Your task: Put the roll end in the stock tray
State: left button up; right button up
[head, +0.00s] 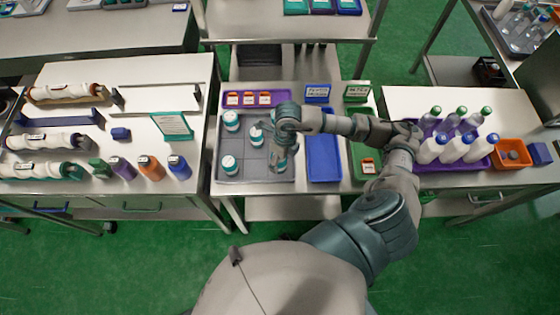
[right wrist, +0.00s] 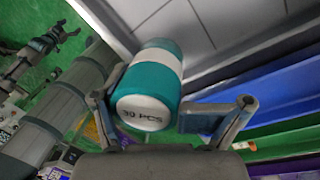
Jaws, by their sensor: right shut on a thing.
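My right gripper (head: 284,150) is over the right side of a grey divided tray (head: 256,162) on the middle table. In the right wrist view, the right gripper (right wrist: 175,118) is shut on a teal and white roll (right wrist: 146,110) marked "30 PCS", its printed end facing the camera. The roll is mostly hidden by the gripper in the head view. Several similar teal and white rolls stand in the grey tray, one at its front left (head: 229,165). I cannot tell from labels which tray is the stock tray. My left gripper is not in view.
A blue tray (head: 322,160) and a green tray (head: 358,150) lie right of the grey tray. A purple tray (head: 280,99) with small orange-labelled boxes is behind it. Bottles stand in another purple tray (head: 440,165) at right. The left table holds long rolls and bottles.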

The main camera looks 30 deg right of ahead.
jog(key=shift+w+d+f, duration=0.4)
jog(key=shift+w+d, duration=0.1)
jog(key=shift+d, duration=0.2)
notch_tip(320, 180, down, 3)
jog(key=shift+r, duration=0.15)
jog(key=shift+f, duration=0.2)
jog(key=shift+a+r, duration=0.1)
jog(key=shift+a, duration=0.4)
jog(key=o, duration=1.2)
jog(key=shift+o, duration=0.2)
jog(key=shift+d+f, duration=0.2)
jog(key=shift+d, duration=0.3)
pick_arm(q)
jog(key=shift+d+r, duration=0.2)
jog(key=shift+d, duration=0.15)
